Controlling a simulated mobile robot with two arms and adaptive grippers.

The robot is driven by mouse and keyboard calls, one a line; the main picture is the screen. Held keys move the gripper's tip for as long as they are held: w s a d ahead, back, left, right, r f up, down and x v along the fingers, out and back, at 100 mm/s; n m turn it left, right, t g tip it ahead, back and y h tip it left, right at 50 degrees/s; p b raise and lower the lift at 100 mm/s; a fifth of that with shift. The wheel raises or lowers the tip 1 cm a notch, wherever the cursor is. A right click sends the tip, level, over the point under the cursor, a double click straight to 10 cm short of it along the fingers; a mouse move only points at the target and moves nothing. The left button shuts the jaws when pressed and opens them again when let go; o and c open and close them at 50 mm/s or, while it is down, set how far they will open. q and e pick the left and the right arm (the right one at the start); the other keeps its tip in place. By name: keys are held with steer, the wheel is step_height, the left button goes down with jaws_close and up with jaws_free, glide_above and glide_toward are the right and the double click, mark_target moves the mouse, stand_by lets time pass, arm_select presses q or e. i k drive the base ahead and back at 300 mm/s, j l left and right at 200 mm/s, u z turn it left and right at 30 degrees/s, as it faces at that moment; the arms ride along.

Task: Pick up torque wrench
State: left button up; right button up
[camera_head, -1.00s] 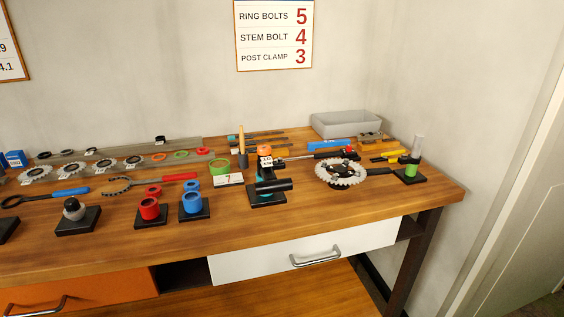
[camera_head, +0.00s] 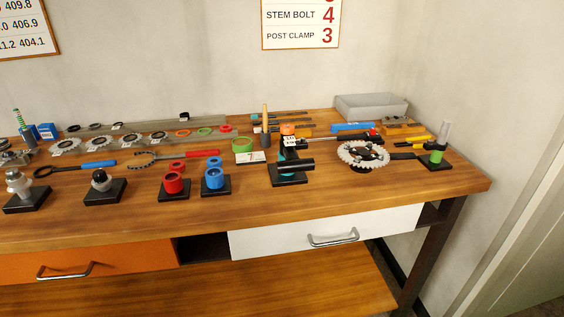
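A long tool with a silver shaft and a dark handle with red parts (camera_head: 345,137) lies at the back right of the workbench (camera_head: 330,195); it looks like the torque wrench, though it is small here. Its left end is partly hidden behind a black stand (camera_head: 289,177) with an orange top. A toothed chainring on a crank (camera_head: 362,156) sits just in front of its handle. Neither of my grippers is in view.
Red (camera_head: 173,183) and blue (camera_head: 215,178) cups stand left of the black stand. A stand with a clear and green tube (camera_head: 438,155) is near the right edge. A grey bin (camera_head: 371,106) is at the back. The bench's front strip is clear.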

mark_target(365, 136)
steer(key=i+l+u, duration=0.35)
steer(key=u, duration=0.15)
steer(key=i+l+u, duration=0.3)
steer(key=l+u, duration=0.15)
